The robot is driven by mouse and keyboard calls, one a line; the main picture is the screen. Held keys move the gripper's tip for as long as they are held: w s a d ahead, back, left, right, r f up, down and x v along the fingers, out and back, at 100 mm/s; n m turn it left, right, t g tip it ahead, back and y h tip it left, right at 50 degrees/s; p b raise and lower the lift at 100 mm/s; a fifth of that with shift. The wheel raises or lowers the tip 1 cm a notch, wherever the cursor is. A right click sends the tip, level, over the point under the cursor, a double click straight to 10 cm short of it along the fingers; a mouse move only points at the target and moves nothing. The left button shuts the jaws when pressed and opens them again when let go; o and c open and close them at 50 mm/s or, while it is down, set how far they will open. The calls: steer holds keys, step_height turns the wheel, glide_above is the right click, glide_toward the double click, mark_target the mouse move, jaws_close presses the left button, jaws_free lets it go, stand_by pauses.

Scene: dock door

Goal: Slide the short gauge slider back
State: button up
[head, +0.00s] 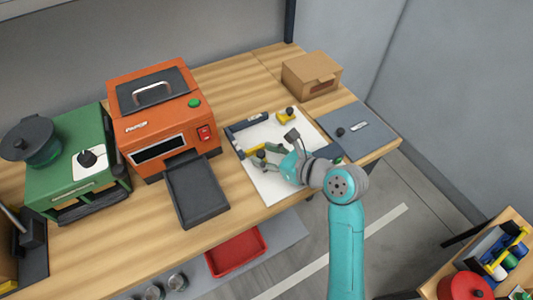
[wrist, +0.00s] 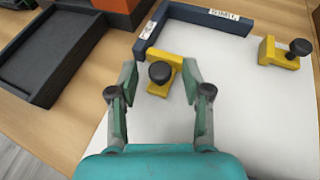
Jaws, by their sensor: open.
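A yellow slider with a black knob (wrist: 160,75) sits on the white board (wrist: 255,120) between my gripper's fingers in the wrist view. It also shows in the head view (head: 256,151). A second yellow slider with a black knob (wrist: 278,53) stands to the right, apart from my gripper; in the head view it is farther back (head: 286,117). A dark blue angled bar (wrist: 197,18) borders the board and carries a small label I cannot read clearly. I cannot tell which slider is the short one. My gripper (wrist: 158,92) is open, fingers either side of the nearer slider.
A black tray (head: 196,192) projects from the orange machine (head: 165,105) left of the board. A cardboard box (head: 311,75) stands behind, and a blue-grey plate (head: 358,130) with a black knob lies right of the board.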

jaws_close()
steer(key=shift+s+d, duration=0.7)
steer(key=shift+s, duration=0.3)
steer(key=shift+s+d, duration=0.65)
steer(key=shift+s, duration=0.35)
jaws_free()
steer(key=shift+s+d, duration=0.1)
steer(key=shift+d, duration=0.05)
steer(key=v, duration=1.1)
steer(key=shift+s+d+r, duration=0.2)
steer(key=shift+d+r, duration=0.05)
